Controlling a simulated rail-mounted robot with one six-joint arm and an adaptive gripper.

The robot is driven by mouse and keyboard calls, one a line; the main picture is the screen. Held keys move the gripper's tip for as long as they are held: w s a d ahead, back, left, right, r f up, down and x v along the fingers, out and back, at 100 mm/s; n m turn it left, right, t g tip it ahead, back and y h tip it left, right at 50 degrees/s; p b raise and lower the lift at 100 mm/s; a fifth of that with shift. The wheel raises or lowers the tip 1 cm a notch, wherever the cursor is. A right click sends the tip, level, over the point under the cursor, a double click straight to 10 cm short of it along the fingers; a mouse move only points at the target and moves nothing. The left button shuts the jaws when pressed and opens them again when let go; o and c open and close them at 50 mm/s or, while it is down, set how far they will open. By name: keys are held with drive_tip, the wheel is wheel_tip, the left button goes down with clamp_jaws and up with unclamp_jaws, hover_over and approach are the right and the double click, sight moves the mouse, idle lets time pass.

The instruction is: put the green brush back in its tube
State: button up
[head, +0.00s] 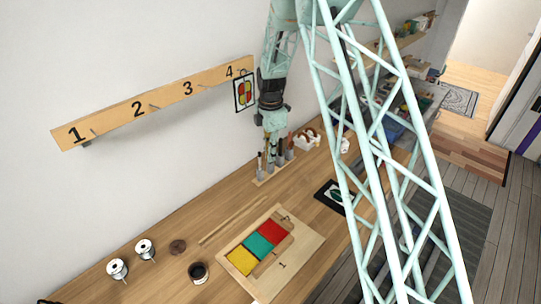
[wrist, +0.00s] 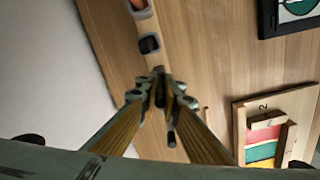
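My gripper (wrist: 162,92) points down over the wall-side end of the table. In the wrist view its fingers close around a slim dark shaft, which I take to be the green brush (wrist: 171,138); no green shows on it. The brush rack (head: 262,182) stands on the table below my gripper in the head view, with several grey tubes and upright brushes. In the wrist view the rack (wrist: 154,60) runs just beyond my fingertips, with a dark square tube mouth (wrist: 149,44) near them. The brush's lower end and its tube are hard to tell apart in the head view.
A wooden tray (head: 297,252) with yellow, green and red panels lies nearer the front. A black-framed leaf picture (head: 333,196) lies to the right. Two spools (head: 117,268), a dark disc (head: 177,247) and a dark cup (head: 198,272) stand at left. A numbered rail (head: 160,100) is on the wall.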

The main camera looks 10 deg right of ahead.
drive_tip(key=shift+f, duration=0.1)
idle(0.3)
drive_tip(key=o, duration=0.7)
drive_tip(key=shift+o, duration=0.5)
drive_tip(key=o, duration=0.4)
drive_tip(key=shift+c, duration=0.2)
drive_tip(key=shift+r, duration=0.2)
drive_tip(key=shift+r+p, duration=1.25)
drive_tip(key=shift+r, duration=2.1)
drive_tip(key=shift+d, duration=0.1)
